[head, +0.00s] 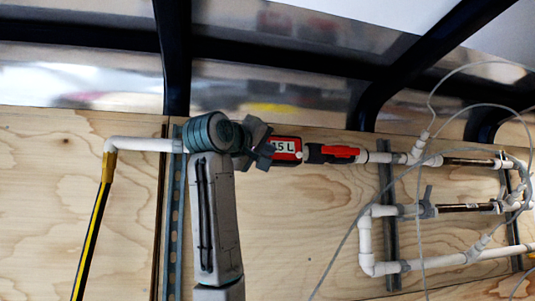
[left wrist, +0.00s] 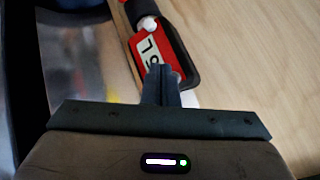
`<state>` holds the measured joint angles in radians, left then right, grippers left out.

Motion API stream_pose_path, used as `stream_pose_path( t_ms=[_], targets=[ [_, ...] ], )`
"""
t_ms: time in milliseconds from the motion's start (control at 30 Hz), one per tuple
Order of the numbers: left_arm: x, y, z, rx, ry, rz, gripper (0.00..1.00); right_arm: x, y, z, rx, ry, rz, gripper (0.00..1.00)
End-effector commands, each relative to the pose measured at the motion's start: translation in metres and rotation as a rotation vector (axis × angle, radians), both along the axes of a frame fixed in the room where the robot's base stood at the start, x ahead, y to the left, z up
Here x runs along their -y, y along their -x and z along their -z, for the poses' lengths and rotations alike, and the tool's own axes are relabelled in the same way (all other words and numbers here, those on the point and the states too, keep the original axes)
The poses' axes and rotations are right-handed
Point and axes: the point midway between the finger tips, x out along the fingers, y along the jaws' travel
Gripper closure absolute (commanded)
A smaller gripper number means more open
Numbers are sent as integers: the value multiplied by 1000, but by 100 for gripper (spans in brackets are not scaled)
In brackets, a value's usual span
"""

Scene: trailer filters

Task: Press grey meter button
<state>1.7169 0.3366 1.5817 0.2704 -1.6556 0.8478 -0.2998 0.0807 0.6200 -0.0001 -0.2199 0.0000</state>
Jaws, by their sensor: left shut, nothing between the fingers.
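The red and black meter (head: 287,146) is set in the white pipe line on the wooden wall in the head view, with a display reading "15 L". In the left wrist view the meter (left wrist: 139,33) runs down to my fingertips. My left gripper (head: 268,148) is shut and empty, with its fingertips at the meter's left end. In the left wrist view the shut fingers (left wrist: 161,72) overlap the meter's lower end. A small greyish rounded part (left wrist: 178,77) shows just right of the fingertips, partly hidden. I cannot tell whether they touch it. My right gripper is not in view.
A red and black fitting (head: 332,153) continues the pipe to the right. White pipes (head: 365,240), grey valves and loose thin tubes (head: 420,200) fill the right side. A black-and-yellow hose (head: 92,230) hangs at left. Dark frame beams cross above.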

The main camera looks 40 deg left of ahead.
Motion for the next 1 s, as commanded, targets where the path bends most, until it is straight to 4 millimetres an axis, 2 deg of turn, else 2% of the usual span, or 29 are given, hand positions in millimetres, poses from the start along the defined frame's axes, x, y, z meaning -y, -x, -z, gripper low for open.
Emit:
stream_pose_path(
  t_ms=[1000],
  targets=[
    [-9,-8,0,-1,0,-1,100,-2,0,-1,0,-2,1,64]
  ],
)
